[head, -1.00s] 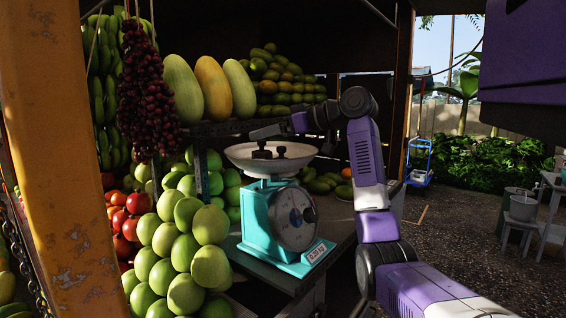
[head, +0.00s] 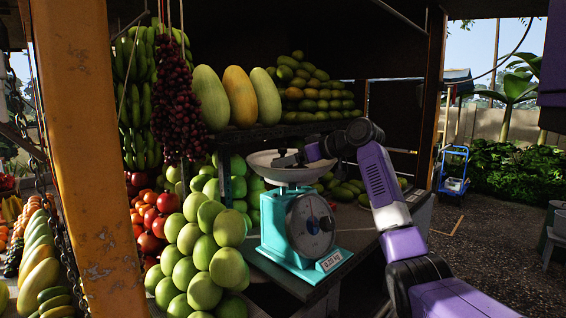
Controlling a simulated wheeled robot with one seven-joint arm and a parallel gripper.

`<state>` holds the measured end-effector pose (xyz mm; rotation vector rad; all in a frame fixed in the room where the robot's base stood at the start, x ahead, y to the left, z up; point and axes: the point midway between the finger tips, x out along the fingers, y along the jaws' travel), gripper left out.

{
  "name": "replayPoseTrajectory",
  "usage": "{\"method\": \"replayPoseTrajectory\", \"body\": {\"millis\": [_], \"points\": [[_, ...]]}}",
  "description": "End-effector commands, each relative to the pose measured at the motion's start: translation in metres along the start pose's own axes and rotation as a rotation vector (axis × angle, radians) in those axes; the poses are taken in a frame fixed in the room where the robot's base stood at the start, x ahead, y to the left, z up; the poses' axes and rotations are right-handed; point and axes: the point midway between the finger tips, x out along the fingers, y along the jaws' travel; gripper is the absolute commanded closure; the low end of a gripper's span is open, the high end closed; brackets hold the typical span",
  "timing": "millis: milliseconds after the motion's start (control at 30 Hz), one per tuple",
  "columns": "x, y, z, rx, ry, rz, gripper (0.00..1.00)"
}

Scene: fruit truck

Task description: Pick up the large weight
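The weighing scale (head: 290,222) is turquoise with a round dial and stands on the dark counter. Its pale, shallow pan (head: 262,167) is on top. Dark metal weights (head: 284,160) sit in the pan; they are small and dark here, and I cannot tell the large weight clearly from any other. My gripper (head: 299,157) reaches in from the right, low over the pan and at the weights. Its fingers are dark against them, so I cannot tell whether they are open or shut, or whether they touch a weight.
Green fruit (head: 205,250) is piled close to the left of the scale. Large melons (head: 240,97) stand on a shelf behind the pan, and dark red grapes (head: 178,110) hang at the left. A rusty yellow post (head: 85,150) stands in front.

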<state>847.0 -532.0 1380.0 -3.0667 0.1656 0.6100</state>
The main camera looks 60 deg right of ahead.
Motion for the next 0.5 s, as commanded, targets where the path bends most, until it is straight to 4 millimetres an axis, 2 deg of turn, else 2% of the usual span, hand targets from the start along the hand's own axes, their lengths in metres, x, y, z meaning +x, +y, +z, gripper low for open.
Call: {"method": "replayPoseTrajectory", "body": {"millis": [300,500], "points": [[0.0058,-0.0004,0.0007,-0.001,0.000,0.000,0.20],[0.0055,-0.0003,0.0006,0.000,0.000,0.000,0.59]]}}
